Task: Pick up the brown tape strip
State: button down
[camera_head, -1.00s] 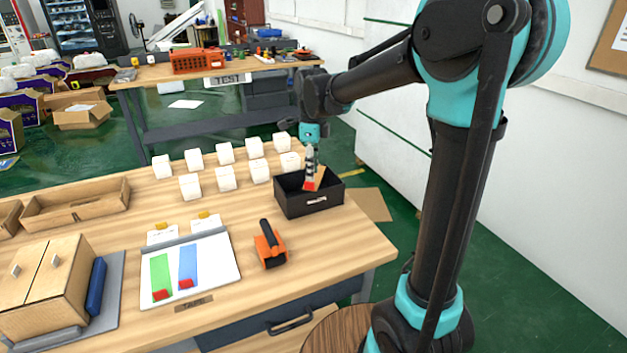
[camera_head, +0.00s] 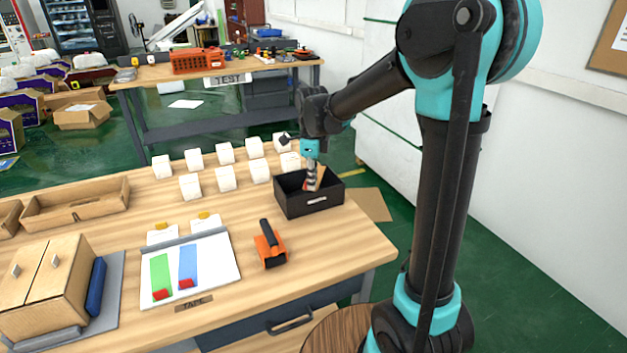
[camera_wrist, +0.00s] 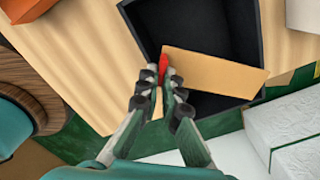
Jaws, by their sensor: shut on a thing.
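The brown tape strip (camera_wrist: 215,72) is a flat tan rectangle with a red end (camera_wrist: 163,68). It lies tilted across the opening of the black box (camera_head: 308,202), whose dark interior also shows in the wrist view (camera_wrist: 190,25). My gripper (camera_wrist: 161,78) is shut on the strip's red end, with the tan part reaching out to the right of the fingers. In the head view my gripper (camera_head: 311,184) points down into the box, and its fingers hide most of the strip. I cannot tell whether the strip still touches the box.
White boxes (camera_head: 226,178) stand in rows left of and behind the black box. An orange tape dispenser (camera_head: 270,246) sits in front. A white board (camera_head: 218,262) holds a green strip (camera_head: 160,272) and a blue strip (camera_head: 187,262). The wood between board and dispenser is clear.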

notch_tip(320, 180, up, 20)
dwell(0.7)
jog(key=shift+w+f, duration=0.15)
jog(key=shift+f, duration=4.75)
jog(key=shift+w+f, duration=0.1)
jog(key=shift+f, duration=4.8)
jog(key=c, duration=1.6)
grip_release()
jog(key=shift+c, duration=0.2)
jog(key=shift+r, duration=0.15)
